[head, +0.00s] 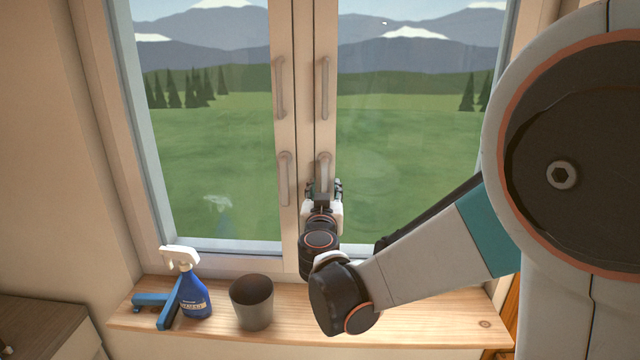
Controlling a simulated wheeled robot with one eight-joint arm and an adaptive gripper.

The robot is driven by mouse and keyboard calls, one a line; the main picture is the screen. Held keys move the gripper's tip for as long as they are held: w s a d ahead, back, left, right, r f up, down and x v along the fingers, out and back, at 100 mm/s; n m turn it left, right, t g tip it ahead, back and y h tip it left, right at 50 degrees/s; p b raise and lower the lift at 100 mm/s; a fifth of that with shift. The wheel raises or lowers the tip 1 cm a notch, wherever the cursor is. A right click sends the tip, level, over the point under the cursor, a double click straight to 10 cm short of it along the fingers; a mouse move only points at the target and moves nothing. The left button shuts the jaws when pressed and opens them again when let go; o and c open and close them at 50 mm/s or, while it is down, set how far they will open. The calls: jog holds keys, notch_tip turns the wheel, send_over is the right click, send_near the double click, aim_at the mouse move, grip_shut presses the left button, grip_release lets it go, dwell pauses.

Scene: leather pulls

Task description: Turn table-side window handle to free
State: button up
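A double window fills the middle of the head view. Its left sash carries a grey lower handle (285,180), hanging down from its top pivot. Its right sash carries a matching lower handle (324,170), also pointing down. My gripper (323,189) is at the lower end of the right-hand handle, with its fingers near or around the lever. The fingertips are small and partly hidden by the gripper body, so I cannot tell whether they are shut on it.
Fixed-looking pulls sit above, on the left sash (280,88) and right sash (324,88). The wooden sill (440,322) holds a blue spray bottle (194,298), a blue squeegee-like tool (152,302) and a dark cup (252,303). A brown-topped cabinet or table (40,325) stands lower left.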

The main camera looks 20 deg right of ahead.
jog(key=shift+w+d, duration=0.15)
jog(key=shift+w, duration=0.2)
grip_shut()
